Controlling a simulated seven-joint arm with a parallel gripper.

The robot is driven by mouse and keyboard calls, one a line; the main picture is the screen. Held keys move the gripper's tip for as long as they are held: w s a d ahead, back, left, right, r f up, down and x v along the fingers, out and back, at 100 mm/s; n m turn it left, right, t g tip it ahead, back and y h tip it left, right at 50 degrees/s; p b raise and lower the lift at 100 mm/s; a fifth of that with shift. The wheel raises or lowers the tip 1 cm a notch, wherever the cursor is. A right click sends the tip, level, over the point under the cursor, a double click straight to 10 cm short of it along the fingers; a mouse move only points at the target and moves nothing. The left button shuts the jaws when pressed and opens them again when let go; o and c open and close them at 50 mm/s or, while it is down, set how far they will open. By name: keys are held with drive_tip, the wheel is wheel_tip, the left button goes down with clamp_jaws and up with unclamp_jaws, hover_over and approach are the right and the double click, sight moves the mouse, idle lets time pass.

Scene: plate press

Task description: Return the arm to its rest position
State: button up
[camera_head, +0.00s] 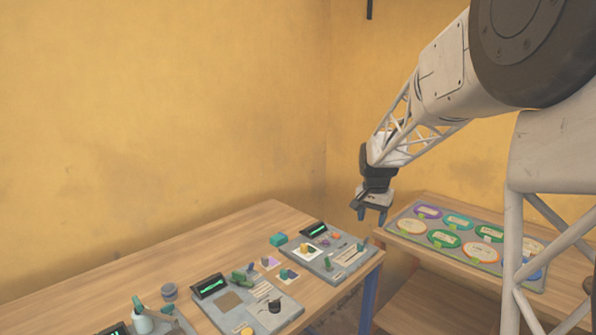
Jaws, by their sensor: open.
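My gripper (371,214) hangs at the end of my arm, right of the middle of the head view. Its two fingers point down and are apart, with nothing between them. It is in the air near the right end of the wooden table (235,236), close to the gap between that table and a second table on the right. My arm comes in from the upper right and slopes down to the gripper.
Grey boards with small parts and green displays (314,229) stand on the left table. A grey tray (396,228) with several coloured oval plates lies on the right table (423,199). Yellow walls close the back. The left table's far left part is bare.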

drive_tip(key=s+a+r+n+t, duration=0.15)
drive_tip(key=s+r, duration=0.25)
drive_tip(key=s, duration=0.8)
drive_tip(key=s+r+n+g, duration=0.1)
drive_tip(key=s+r+n, duration=0.15)
drive_tip(key=s, duration=0.95)
drive_tip(key=s+a+f+n+t, duration=0.1)
drive_tip(key=s+f+n, duration=0.1)
drive_tip(key=s, duration=2)
drive_tip(key=shift+a+f, duration=0.2)
drive_tip(key=shift+f, duration=0.45)
idle(1.2)
